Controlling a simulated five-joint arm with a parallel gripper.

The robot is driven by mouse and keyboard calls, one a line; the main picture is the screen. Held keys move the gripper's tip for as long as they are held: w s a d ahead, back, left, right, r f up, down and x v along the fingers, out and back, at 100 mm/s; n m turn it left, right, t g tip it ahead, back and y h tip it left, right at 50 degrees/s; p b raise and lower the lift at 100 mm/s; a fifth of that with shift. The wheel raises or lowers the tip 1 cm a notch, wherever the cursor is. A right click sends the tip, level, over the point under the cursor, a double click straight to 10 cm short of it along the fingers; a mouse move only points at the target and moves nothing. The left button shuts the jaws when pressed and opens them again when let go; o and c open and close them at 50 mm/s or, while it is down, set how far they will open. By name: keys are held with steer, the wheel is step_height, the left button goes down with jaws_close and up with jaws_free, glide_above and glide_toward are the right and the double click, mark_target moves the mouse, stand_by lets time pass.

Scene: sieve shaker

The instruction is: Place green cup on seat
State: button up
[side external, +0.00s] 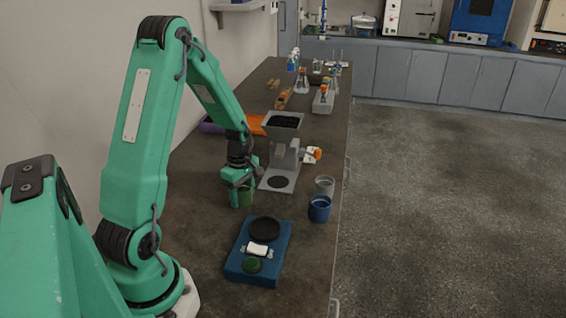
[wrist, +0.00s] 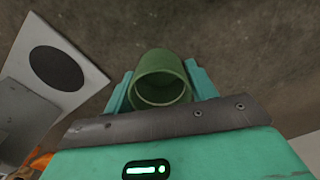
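The green cup (side external: 245,197) is upright between the fingers of my gripper (side external: 239,181), at or just above the bench; I cannot tell if it touches. In the wrist view the green cup (wrist: 162,76) has a finger against each side, and its open rim faces the camera. The gripper looks shut on it. Two round dark spots could be the seat: a black disc (side external: 264,229) on the blue device in front, and a dark disc (side external: 278,182) on the grey machine's foot plate. That foot plate disc (wrist: 56,68) also shows at the left of the wrist view.
The grey machine (side external: 287,150) with a hopper stands just right of and behind my gripper. A grey cup (side external: 324,185) and a blue cup (side external: 319,209) stand near the right bench edge. The blue device (side external: 246,270) is in front. Orange and purple trays lie behind the arm.

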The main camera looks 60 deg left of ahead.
steer(key=c, duration=0.6)
steer(key=shift+r, duration=0.15)
steer(key=shift+c, duration=0.2)
steer(key=shift+r, duration=0.9)
step_height(320, 180, up, 2)
steer(key=shift+d+r, duration=0.1)
steer(key=shift+r, duration=0.05)
steer(key=d+r, duration=0.6)
steer(key=d, duration=0.5)
steer(key=shift+w+d+r, duration=0.25)
steer(key=shift+w+r, duration=0.05)
steer(key=shift+w, duration=0.15)
steer(key=w+d+r+m, duration=0.4)
steer(key=d+m, duration=0.1)
steer(key=m, duration=0.6)
steer(key=w+d+r+m, duration=0.3)
steer(key=w+d+m, duration=0.1)
steer(key=m, duration=0.7)
steer(key=shift+d+r, duration=0.4)
steer(key=shift+d, duration=0.4)
